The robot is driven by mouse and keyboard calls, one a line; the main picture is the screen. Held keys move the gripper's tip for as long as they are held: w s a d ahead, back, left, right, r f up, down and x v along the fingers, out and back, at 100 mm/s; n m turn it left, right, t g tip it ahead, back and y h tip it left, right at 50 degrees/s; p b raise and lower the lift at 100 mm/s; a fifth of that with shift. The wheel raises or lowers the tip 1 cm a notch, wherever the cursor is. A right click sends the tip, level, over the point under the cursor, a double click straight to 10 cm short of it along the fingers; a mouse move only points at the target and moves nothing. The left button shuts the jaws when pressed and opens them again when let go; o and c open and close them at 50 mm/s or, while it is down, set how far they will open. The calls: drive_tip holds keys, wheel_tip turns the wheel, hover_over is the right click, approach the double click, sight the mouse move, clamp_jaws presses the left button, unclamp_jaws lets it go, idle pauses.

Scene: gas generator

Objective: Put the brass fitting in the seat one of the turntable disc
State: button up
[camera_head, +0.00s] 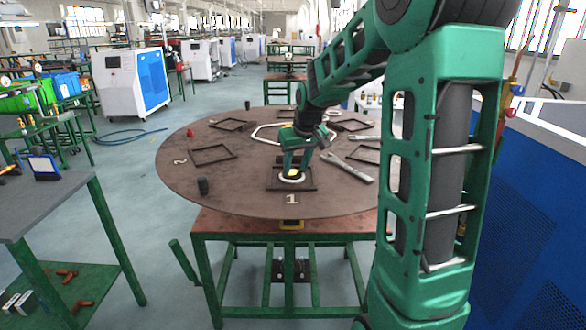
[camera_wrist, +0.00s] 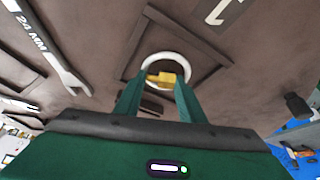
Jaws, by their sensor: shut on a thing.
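The brass fitting (camera_head: 294,172) is small and yellow. My gripper (camera_head: 292,169) is shut on it, pointing down at seat one. In the wrist view the fitting (camera_wrist: 161,78) sits between my two green fingertips (camera_wrist: 158,84). Seat one (camera_head: 308,186) is a dark square frame by the white numeral 1 (camera_head: 292,199), with a white ring (camera_head: 291,180) inside it. In the wrist view the fitting overlaps the ring (camera_wrist: 165,56); whether it touches the ring or disc is unclear. The round brown turntable disc (camera_head: 235,185) lies on a green-legged table.
A wrench (camera_head: 347,168) lies right of seat one. Other square frames (camera_head: 213,154) are spread over the disc. A dark small cylinder (camera_head: 203,186) and a red item (camera_head: 190,132) stand at the left. A grey workbench (camera_head: 45,205) is at left; a blue panel (camera_head: 525,190) is at right.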

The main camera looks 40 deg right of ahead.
drive_tip(key=shift+s+a+f, duration=0.1)
drive_tip(key=shift+s+f, duration=0.2)
drive_tip(key=shift+f, duration=0.35)
drive_tip(key=o, duration=1.2)
drive_tip(key=shift+s, duration=0.1)
drive_tip(key=shift+c, duration=0.2)
drive_tip(key=shift+w+r, duration=0.2)
drive_tip(key=shift+w, duration=0.25)
drive_tip(key=d+v, duration=0.1)
drive_tip(key=v, duration=1.2)
drive_tip(key=s+a+f+m+g, duration=0.1)
drive_tip(key=s+f, duration=0.3)
drive_tip(key=s, duration=0.6)
drive_tip(key=s+a+f+m+g, duration=0.1)
drive_tip(key=s+f, duration=0.4)
drive_tip(key=s, duration=0.5)
drive_tip(key=s+a+f+m+g+y, duration=0.1)
drive_tip(key=s+a+f, duration=0.3)
drive_tip(key=s, duration=0.6)
drive_tip(key=shift+s+f+m+g, duration=0.3)
drive_tip(key=shift+f+m+g, duration=0.3)
drive_tip(key=shift+g, duration=0.2)
